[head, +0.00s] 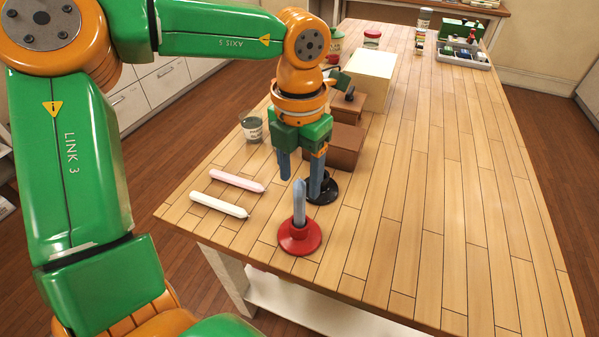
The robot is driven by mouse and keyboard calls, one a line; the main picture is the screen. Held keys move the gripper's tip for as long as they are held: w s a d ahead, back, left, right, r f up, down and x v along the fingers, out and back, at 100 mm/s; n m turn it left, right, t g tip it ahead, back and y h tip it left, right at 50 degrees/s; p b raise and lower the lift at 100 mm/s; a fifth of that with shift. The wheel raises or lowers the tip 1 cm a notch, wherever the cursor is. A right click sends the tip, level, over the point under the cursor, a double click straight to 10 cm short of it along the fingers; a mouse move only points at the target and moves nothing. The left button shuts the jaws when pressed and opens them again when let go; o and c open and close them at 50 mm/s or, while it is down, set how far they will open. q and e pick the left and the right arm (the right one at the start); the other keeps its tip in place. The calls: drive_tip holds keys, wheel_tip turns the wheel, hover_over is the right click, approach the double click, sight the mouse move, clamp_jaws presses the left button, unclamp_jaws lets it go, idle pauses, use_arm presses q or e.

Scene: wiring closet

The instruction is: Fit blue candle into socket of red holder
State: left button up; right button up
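The fingers appear a little behind or around the candle; which one is unclear. A black holder (327,192) stands just behind, partly hidden by a finger. My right gripper is not in view.
A pink candle (237,181) and a white candle (219,205) lie left of the red holder. A glass jar (251,127) and brown boxes (335,148) stand behind my gripper. The table's right side (440,210) is clear.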

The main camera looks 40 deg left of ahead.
use_arm(q)
wheel_tip(320, 180, up, 5)
drive_tip(key=p, duration=0.4)
drive_tip(key=shift+r, duration=0.15)
drive_tip(key=shift+s, duration=0.1)
